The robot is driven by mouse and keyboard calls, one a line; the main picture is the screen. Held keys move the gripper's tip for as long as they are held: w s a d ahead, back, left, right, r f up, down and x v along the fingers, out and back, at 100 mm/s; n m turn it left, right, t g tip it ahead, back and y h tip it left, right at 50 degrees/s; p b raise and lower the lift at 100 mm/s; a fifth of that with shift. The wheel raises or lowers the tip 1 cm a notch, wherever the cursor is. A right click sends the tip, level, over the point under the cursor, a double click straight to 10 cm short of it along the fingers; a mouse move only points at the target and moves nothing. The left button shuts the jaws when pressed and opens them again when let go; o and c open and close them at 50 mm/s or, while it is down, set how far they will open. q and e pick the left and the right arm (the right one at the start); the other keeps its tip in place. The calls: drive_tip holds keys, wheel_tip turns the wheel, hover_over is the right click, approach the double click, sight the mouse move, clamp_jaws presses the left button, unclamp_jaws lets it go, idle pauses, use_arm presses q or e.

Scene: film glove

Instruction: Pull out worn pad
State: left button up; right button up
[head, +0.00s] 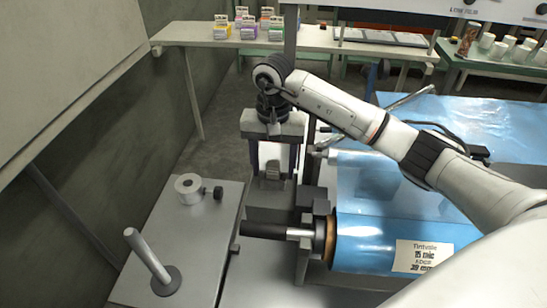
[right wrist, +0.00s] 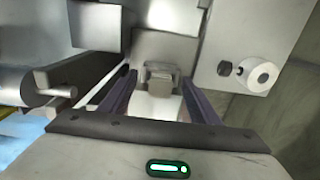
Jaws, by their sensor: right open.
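A small grey block, which looks like the pad (head: 272,169), sits in a metal fixture left of the blue film roll. It also shows in the right wrist view (right wrist: 161,84), between and beyond my fingers. My right gripper (head: 274,165) points down over it, open, with one finger on each side. I cannot tell whether the fingertips touch the block. How worn it is cannot be made out. My left gripper is not in view.
A grey bench (head: 215,240) at left carries a metal collar with a black knob (head: 190,188) and an upright rod (head: 148,257). The blue film roll (head: 375,240) with its shaft lies right of the fixture. A table with small boxes (head: 247,25) stands behind.

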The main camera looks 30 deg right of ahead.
sight(273, 163)
drive_tip(key=c, duration=0.9)
drive_tip(key=shift+c, duration=1.3)
drive_tip(key=shift+r, duration=0.45)
drive_tip(key=shift+r, duration=0.1)
drive_tip(key=shift+r+p, duration=1.45)
drive_tip(key=shift+r, duration=0.85)
drive_tip(key=shift+r, duration=0.1)
drive_tip(key=shift+r+p, duration=0.8)
drive_tip(key=shift+r, duration=0.6)
